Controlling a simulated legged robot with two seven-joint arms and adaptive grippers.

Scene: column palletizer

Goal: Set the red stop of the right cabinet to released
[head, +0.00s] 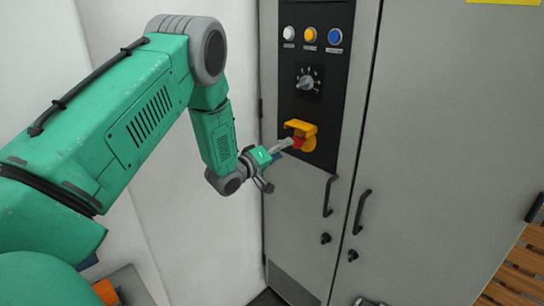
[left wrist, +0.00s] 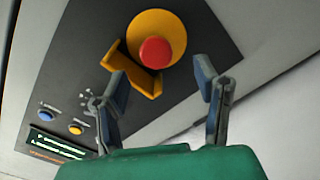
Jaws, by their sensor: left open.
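The red stop (left wrist: 155,53) is a round red button on a yellow base (left wrist: 172,28) with a yellow guard (left wrist: 131,66) beside it. In the head view the red stop (head: 299,144) sits low on the black panel of the grey cabinet, under the yellow guard (head: 301,127), and is partly hidden by my gripper. My left gripper (head: 276,163) is open just in front of it. In the left wrist view the fingers (left wrist: 160,83) stand apart, one on each side below the button, with nothing between them. I cannot tell whether they touch the guard. My right gripper is not in view.
The panel (head: 322,70) also carries white, yellow and blue buttons (head: 310,36) and a rotary knob (head: 306,82). Black door handles (head: 329,196) stick out below. A slatted wooden thing (head: 522,268) is at the lower right. A white wall (head: 165,240) is on the left.

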